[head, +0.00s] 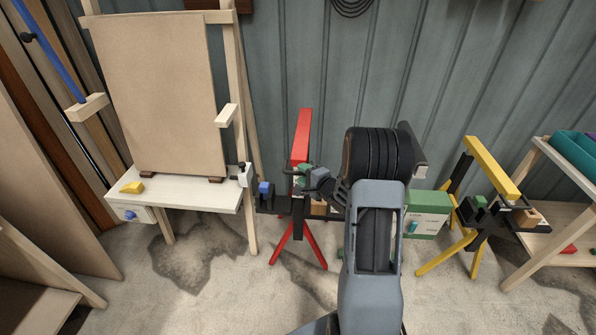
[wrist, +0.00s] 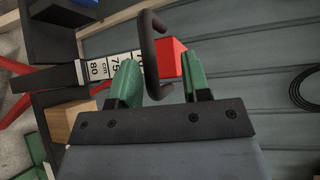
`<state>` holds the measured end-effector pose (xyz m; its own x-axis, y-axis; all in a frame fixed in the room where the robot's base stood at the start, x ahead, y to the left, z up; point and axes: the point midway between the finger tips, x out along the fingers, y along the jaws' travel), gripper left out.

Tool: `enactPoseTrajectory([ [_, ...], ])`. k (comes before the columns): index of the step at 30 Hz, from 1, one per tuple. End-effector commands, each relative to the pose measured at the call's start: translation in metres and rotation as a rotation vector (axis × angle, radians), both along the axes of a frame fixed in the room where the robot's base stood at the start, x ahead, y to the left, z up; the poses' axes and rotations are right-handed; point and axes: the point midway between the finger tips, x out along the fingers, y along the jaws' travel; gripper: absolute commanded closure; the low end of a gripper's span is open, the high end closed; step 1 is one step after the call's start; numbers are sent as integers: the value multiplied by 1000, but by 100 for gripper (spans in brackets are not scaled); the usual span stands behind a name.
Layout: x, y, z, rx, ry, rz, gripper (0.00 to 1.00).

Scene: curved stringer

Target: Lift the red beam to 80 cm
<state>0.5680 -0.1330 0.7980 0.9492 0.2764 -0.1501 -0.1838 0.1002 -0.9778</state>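The red beam (head: 302,135) tops a red trestle (head: 318,247) in the middle of the head view. A small part of the beam (wrist: 172,60) also shows in the wrist view, behind a black U-shaped handle (wrist: 152,55). My gripper (head: 304,175) is at the beam's near end. Its green fingers (wrist: 160,78) are apart, with the handle's bar between them and a visible gap to the right finger. I cannot tell whether the left finger touches it. A dark post with a scale (wrist: 97,70) reads 80 and 75 cm; the label beyond is partly hidden.
A white-topped table (head: 195,195) with a large board stands left of the trestle. A blue clamp (head: 265,188) sits on the trestle's dark crossbar. A green-and-white box (head: 427,213) and a yellow-beamed trestle (head: 490,166) stand right. Concrete floor lies open in front.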

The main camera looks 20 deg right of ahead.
Motion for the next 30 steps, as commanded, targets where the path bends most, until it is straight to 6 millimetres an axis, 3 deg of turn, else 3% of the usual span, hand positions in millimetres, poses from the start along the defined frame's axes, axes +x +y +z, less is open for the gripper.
enactPoseTrajectory([
  [6,-44,-15,9,1,-1,-5,58],
  [15,-86,-26,15,-1,-2,-2,58],
  [21,-97,-29,16,0,0,-1,58],
  [30,-99,-29,16,-1,-1,-1,58],
])
